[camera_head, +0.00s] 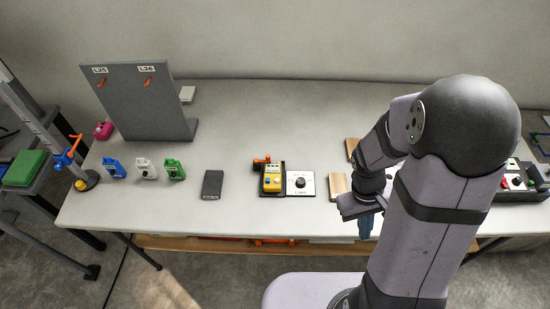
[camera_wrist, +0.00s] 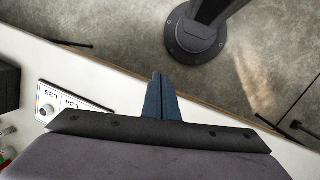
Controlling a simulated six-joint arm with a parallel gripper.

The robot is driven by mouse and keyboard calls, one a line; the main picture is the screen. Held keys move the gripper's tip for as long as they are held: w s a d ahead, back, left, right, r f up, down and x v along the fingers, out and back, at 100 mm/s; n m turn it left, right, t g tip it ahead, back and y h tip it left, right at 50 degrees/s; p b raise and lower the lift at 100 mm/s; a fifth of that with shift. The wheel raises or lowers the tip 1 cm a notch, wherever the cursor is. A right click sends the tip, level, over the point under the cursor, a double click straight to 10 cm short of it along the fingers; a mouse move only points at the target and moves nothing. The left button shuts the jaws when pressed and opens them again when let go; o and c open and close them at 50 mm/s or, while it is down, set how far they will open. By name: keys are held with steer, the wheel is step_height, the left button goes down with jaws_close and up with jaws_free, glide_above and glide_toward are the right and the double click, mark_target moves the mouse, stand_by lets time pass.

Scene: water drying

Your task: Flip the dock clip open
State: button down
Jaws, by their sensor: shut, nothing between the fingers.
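A yellow device (camera_head: 272,182) sits in a dark dock (camera_head: 283,167) near the middle of the table in the head view. An orange clip (camera_head: 261,161) is at the dock's back left, by the top of the device. Whether it is latched is too small to tell. My gripper (camera_head: 366,227) is well to the right of the dock, near the table's front edge, pointing down. In the wrist view its blue fingers (camera_wrist: 160,98) are together and empty. The dock is not in the wrist view.
A white panel with a black knob (camera_head: 301,183) adjoins the dock on the right. Wooden blocks (camera_head: 338,184) lie near my arm.

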steer(key=w+a+f+n+t+y, duration=0.15)
steer(key=w+n+t, duration=0.75)
steer(key=w, duration=1.1)
steer(key=s+a+r+n+g+y, duration=0.1)
steer(key=a+r+n+g+y, duration=0.2)
steer(key=a+n+y, duration=0.4)
steer(key=a+r+n, duration=0.1)
steer(key=a+n, duration=0.1)
steer(key=a, duration=0.6)
steer(key=shift+a+r+n, duration=0.15)
steer(key=shift+r+n, duration=0.05)
steer(key=shift+n, duration=0.2)
